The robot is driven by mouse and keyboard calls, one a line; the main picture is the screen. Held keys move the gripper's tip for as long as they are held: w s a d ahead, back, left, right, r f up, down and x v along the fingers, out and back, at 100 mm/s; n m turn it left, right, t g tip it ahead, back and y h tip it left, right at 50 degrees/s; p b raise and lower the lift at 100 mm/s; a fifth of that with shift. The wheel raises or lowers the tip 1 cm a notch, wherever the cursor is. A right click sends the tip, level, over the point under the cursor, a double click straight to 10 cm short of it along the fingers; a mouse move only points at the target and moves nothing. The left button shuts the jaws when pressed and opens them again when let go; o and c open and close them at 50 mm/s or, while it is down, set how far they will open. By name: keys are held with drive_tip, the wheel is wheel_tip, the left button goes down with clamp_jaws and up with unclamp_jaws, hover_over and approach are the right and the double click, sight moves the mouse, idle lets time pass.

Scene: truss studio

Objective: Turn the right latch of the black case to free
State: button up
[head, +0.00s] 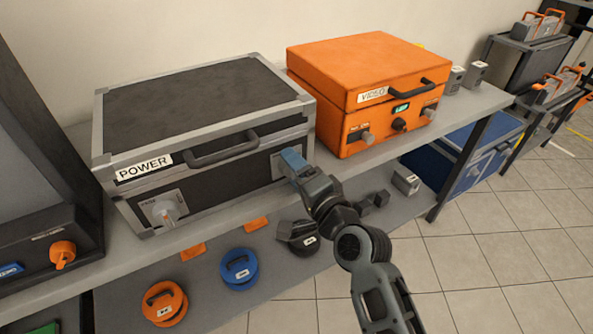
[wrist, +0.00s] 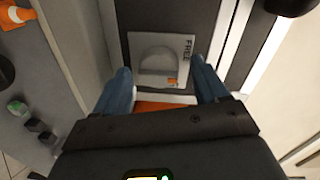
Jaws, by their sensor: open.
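The black case (head: 200,105) with grey metal edges and a POWER label stands on the upper shelf. Its left latch (head: 165,211) is a light grey knob on a plate. The right latch is mostly hidden behind my gripper in the head view. In the wrist view the right latch (wrist: 158,62) is a rounded grey knob on a light plate (wrist: 176,40) marked FREE, with a small orange mark. My gripper (wrist: 161,78) is open, its blue fingers on either side below the knob, apparently not touching it. It also shows at the case's front right in the head view (head: 291,163).
An orange VIDEO case (head: 355,75) stands close on the right of the black case. The lower shelf holds an orange reel (head: 164,302), a blue reel (head: 239,269) and a dark reel (head: 298,236). Tiled floor (head: 480,255) on the right is clear.

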drive_tip(key=v, duration=0.7)
drive_tip(key=shift+s+d+b, duration=0.25)
drive_tip(key=shift+s+b, duration=0.1)
drive_tip(key=s+d+f+n+h, duration=0.1)
drive_tip(key=s+d+f+h, duration=0.25)
drive_tip(key=s+d, duration=0.5)
drive_tip(key=s+d+f+n+h, duration=0.1)
drive_tip(key=s+d+f+h, duration=0.3)
drive_tip(key=s, duration=0.7)
drive_tip(key=s+d+r+n, duration=0.2)
drive_tip(key=s+r, duration=0.1)
drive_tip(key=s, duration=0.4)
drive_tip(key=s+d+r+n+h, duration=0.1)
drive_tip(key=s+d+r+n, duration=0.1)
drive_tip(key=s, duration=0.4)
drive_tip(key=s+d+r+n+h, duration=0.1)
drive_tip(key=s+d+r+n, duration=0.1)
drive_tip(key=s+d+r, duration=0.2)
drive_tip(key=s+r, duration=0.1)
drive_tip(key=s, duration=0.2)
drive_tip(key=shift+s+d+n+t, duration=0.25)
drive_tip(key=shift+s+n+t, duration=0.05)
drive_tip(key=shift+n, duration=0.1)
